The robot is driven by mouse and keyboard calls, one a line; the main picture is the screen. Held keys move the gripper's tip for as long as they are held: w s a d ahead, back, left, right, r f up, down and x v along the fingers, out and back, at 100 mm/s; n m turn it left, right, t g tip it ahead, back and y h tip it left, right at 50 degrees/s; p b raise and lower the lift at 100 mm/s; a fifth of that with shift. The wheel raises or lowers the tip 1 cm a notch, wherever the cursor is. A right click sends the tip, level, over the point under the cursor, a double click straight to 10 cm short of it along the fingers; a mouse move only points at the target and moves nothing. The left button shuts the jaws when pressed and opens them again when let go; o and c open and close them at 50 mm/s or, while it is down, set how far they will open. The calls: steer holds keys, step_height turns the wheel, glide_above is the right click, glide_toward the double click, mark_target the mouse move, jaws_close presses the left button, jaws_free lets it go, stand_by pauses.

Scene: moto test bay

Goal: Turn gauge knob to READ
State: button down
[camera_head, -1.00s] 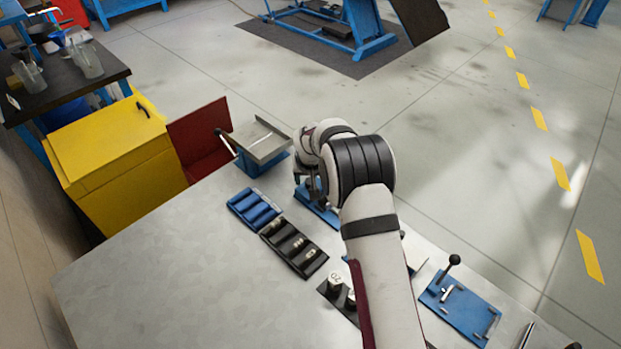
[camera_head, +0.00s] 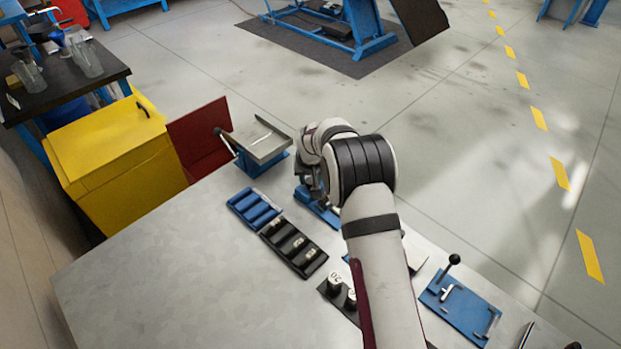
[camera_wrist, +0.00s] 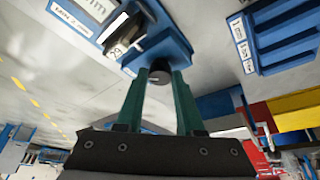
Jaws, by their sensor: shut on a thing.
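In the wrist view, my gripper (camera_wrist: 160,80) has two green fingers closed around a small dark round knob (camera_wrist: 160,66). The knob sits in front of a blue block (camera_wrist: 172,46). A dark part with a white marked label (camera_wrist: 120,48) is beside the block. A white plate with lettering (camera_wrist: 88,18) lies on a blue base further left. No pointer or READ mark can be made out. In the head view, my wrist hides the knob; part of a blue base (camera_head: 320,208) shows below it.
A blue slotted tray (camera_head: 253,208) and a black tray with small cylinders (camera_head: 292,247) lie left of my arm on the metal bench (camera_head: 170,270). A blue fixture with a black-knobbed lever (camera_head: 465,306) is at right. A metal tilted tray (camera_head: 262,141) stands behind.

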steer(key=n, duration=0.2)
steer(key=n+y, duration=0.1)
steer(key=n, duration=0.1)
steer(key=shift+w+d+y, duration=0.1)
steer(key=shift+d+y, duration=0.1)
steer(key=shift+y, duration=0.1)
steer(key=n+g+y, duration=0.1)
steer(key=n, duration=0.2)
steer(key=shift+d+n, duration=0.1)
steer(key=shift+n, duration=0.3)
steer(key=n, duration=0.1)
steer(key=n+g+y, duration=0.1)
steer(key=n, duration=0.1)
steer(key=shift+w+n, duration=0.2)
steer(key=shift+n, duration=0.1)
steer(key=shift+w+d+n+g+y, duration=0.15)
steer(key=shift+n+g, duration=0.25)
steer(key=shift+n, duration=0.6)
steer(key=shift+s+a+n+g+y, duration=0.1)
steer(key=shift+n+g+y, duration=0.25)
steer(key=shift+n, duration=0.65)
steer(key=c, duration=0.5)
jaws_free()
